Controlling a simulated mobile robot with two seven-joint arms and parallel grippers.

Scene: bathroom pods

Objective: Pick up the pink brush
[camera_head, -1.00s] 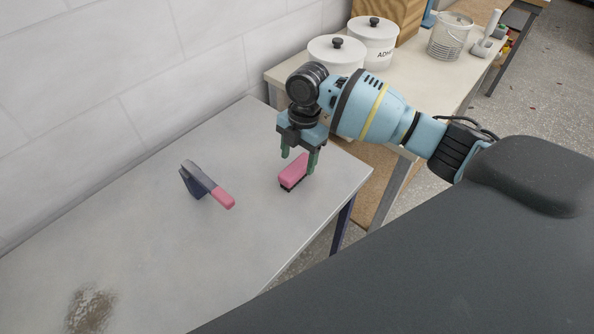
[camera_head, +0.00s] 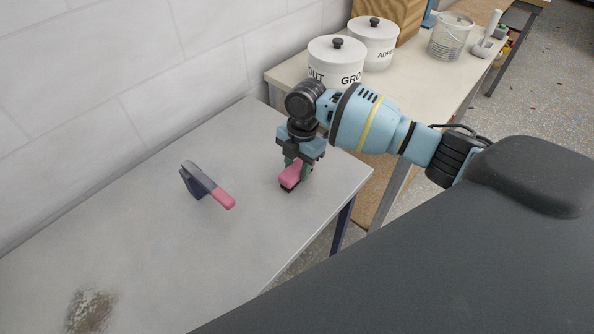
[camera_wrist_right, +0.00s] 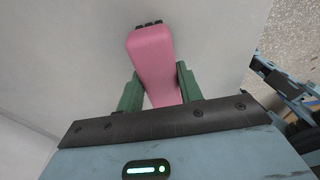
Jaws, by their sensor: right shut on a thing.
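The pink brush (camera_head: 291,176) has a pink body and dark bristles underneath. It is at the right part of the grey table (camera_head: 140,235), with its bristles down on or very near the top; I cannot tell if it touches. My right gripper (camera_head: 299,169) comes down over it from above and is shut on its sides. In the right wrist view the brush (camera_wrist_right: 153,55) sits between the two green fingers (camera_wrist_right: 156,90), and its far end reaches past them. My left gripper is not in view.
A grey tool with a pink handle (camera_head: 208,184) lies left of the brush. Two white lidded pots (camera_head: 335,62) and a metal bucket (camera_head: 451,38) stand on the bench behind. A tiled wall runs along the left. The table's near middle is clear.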

